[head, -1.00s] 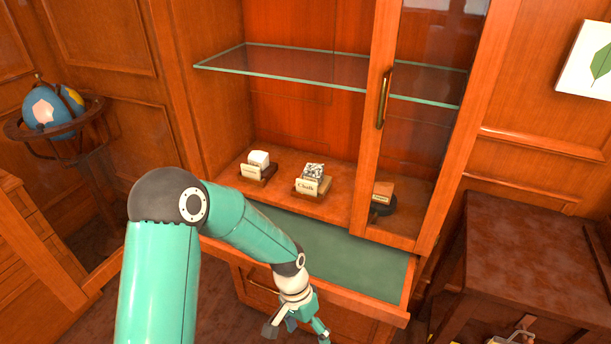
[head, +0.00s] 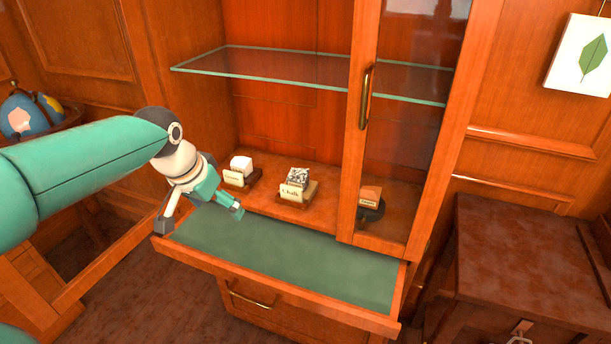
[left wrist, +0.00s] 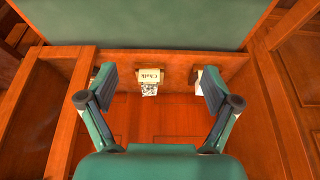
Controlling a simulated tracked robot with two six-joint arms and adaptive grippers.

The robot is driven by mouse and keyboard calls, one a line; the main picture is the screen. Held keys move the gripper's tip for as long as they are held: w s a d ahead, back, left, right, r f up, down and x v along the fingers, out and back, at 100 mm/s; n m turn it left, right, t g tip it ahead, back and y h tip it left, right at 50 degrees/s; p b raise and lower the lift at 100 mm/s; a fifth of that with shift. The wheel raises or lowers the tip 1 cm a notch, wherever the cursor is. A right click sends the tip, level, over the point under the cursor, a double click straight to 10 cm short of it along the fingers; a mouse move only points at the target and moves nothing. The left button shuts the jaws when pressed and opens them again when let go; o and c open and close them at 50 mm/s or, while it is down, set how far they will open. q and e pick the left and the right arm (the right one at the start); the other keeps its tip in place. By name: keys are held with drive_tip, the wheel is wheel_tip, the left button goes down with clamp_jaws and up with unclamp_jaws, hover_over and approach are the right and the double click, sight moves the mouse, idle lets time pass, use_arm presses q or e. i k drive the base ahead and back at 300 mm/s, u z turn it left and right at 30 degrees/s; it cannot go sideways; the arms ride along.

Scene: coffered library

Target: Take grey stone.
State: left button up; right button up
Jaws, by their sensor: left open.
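A speckled grey-and-white stone (head: 298,177) sits on a small wooden stand with a card reading "Chalk" (head: 294,192), in the middle of the cabinet floor. The stone also shows in the left wrist view (left wrist: 149,89), between and beyond the fingers. A white block (head: 241,164) on a similar labelled stand is to its left. An orange-brown piece (head: 370,194) is to its right, behind the glass door. My left gripper (head: 201,217) is open and empty, above the left part of the green surface, apart from the stones. My right gripper is out of view.
The green-lined pull-out (head: 290,260) juts out in front of the cabinet and is bare. A glass shelf (head: 300,76) hangs above the stones. The framed glass door (head: 360,130) covers the right side. A dark wooden chest (head: 530,250) stands at the right.

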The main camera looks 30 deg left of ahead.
sight(299, 178)
drive_tip(key=i, duration=0.9)
drive_tip(key=u, duration=0.05)
